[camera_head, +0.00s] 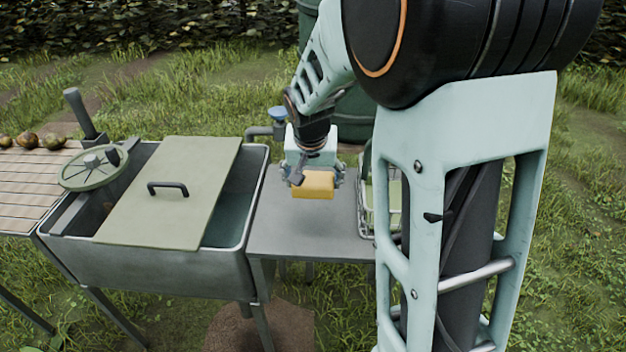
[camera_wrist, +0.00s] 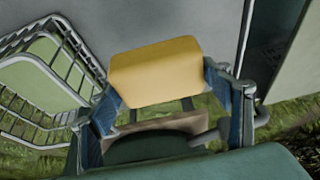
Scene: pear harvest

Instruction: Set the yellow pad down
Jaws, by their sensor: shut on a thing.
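The yellow pad (camera_head: 313,185) is a small rounded block, held between the fingers of my gripper (camera_head: 312,178). In the head view it hangs above the grey side table (camera_head: 305,240), with a soft shadow on the tabletop below it. In the wrist view the yellow pad (camera_wrist: 157,71) sits between the two blue-padded fingers of my gripper (camera_wrist: 165,95), with the grey tabletop (camera_wrist: 190,20) behind it. The exact height of the pad over the table is hard to tell.
Left of the table stands a metal sink (camera_head: 150,270) with a green handled lid (camera_head: 170,210) and a green handwheel (camera_head: 93,168). A wire rack (camera_wrist: 50,75) stands on the table's right side, partly hidden by my arm in the head view. The table's front is clear.

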